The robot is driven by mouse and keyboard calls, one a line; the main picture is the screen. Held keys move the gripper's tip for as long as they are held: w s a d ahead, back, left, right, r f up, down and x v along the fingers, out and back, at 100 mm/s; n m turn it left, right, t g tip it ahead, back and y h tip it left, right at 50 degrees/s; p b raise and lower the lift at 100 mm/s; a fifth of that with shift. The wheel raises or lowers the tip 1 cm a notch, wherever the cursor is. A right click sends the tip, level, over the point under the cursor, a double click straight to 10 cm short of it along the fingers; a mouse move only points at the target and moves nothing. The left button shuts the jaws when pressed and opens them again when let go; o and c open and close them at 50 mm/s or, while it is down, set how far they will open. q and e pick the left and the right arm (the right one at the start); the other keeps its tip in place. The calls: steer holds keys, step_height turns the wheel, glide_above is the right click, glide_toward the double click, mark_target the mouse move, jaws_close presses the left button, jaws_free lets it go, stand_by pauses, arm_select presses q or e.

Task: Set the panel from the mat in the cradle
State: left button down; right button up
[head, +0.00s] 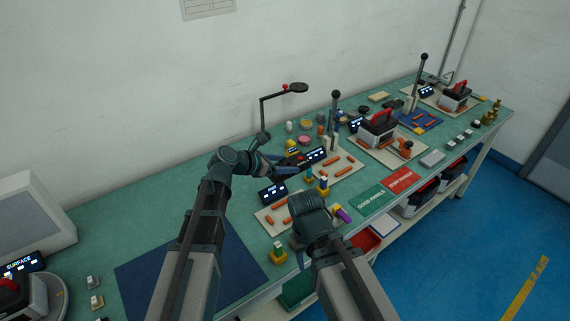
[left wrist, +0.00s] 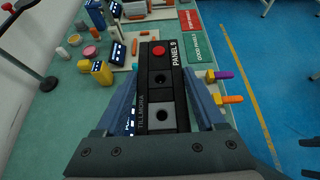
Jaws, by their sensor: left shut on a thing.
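Beige boards with orange pieces, one nearer (head: 272,222) and one farther with a black-knobbed lever (head: 345,174), lie along the bench; I cannot tell which is the cradle. My right gripper's fingers are hidden behind its wrist (head: 313,222).
Farther boards carry red-handled units (head: 378,130). A green card (head: 369,198) and a red card (head: 401,180) lie near the front edge. A black lamp-like arm (head: 262,115) stands at the back. Yellow-based purple and orange pieces (left wrist: 222,75) stand close to the panel's right.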

mark_target(285, 212)
arm_select(q)
steer(key=shift+f+b, duration=9.5)
steer(key=shift+f, duration=0.35)
steer(key=shift+f, duration=0.1)
jaws_free()
steer(key=shift+a, duration=0.1)
steer(key=p+v, duration=0.6)
steer(key=v, duration=0.7)
steer(key=shift+s+a, duration=0.25)
steer(key=shift+r+p, duration=0.25)
steer(key=shift+p, duration=0.05)
